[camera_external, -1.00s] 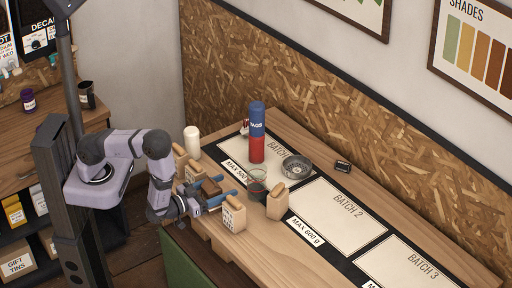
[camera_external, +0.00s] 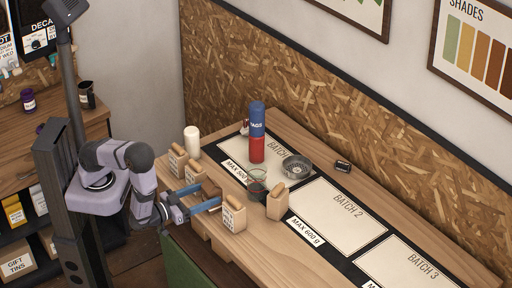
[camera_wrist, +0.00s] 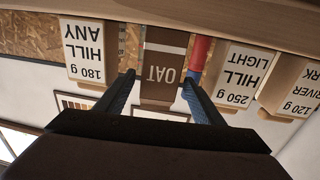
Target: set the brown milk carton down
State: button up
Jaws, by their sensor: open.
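The brown milk carton (camera_external: 211,189), lettered OAT, stands on the wooden counter among the kraft bags. In the wrist view the carton (camera_wrist: 164,62) appears inverted, as the whole picture does, with its lettered face towards me. My gripper (camera_external: 209,195) is open, with one blue finger on each side of the carton's near end. In the wrist view the fingertips (camera_wrist: 160,78) flank the carton's face, with light gaps between them and it. The carton's lower part is hidden by the fingers in the outside view.
Kraft bags flank the carton, one labelled HILL ANY (camera_wrist: 88,48) and one HILL LIGHT (camera_wrist: 245,72). A red and blue canister (camera_external: 257,130), a dark glass (camera_external: 257,185) and a round grey dish (camera_external: 296,167) stand beyond. The BATCH 2 area (camera_external: 338,215) is clear.

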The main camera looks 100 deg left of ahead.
aim_at(204, 192)
jog(key=shift+o, duration=0.5)
jog(key=shift+s+d, duration=0.25)
jog(key=shift+s, duration=0.1)
jog(key=shift+d+r+p, duration=0.1)
jog(key=shift+r+p, duration=0.5)
jog(key=shift+p, duration=0.3)
jog(key=p, duration=0.1)
jog(key=r+g+h+p, duration=0.1)
jog(key=p, duration=0.1)
jog(key=shift+s+d+r+g+p, duration=0.25)
jog(key=shift+s+g+p, duration=0.05)
jog(key=shift+s, duration=0.05)
jog(key=s+g+h+p, duration=0.1)
jog(key=p, duration=0.1)
jog(key=shift+d+r+p, duration=0.4)
jog(key=shift+s+d+f+g+h+p, duration=0.1)
jog(key=shift+s+d+g+h+p, duration=0.3)
jog(key=shift+p, duration=0.25)
jog(key=shift+x, duration=1.1)
jog(key=shift+f, duration=0.1)
jog(key=shift+a, duration=0.15)
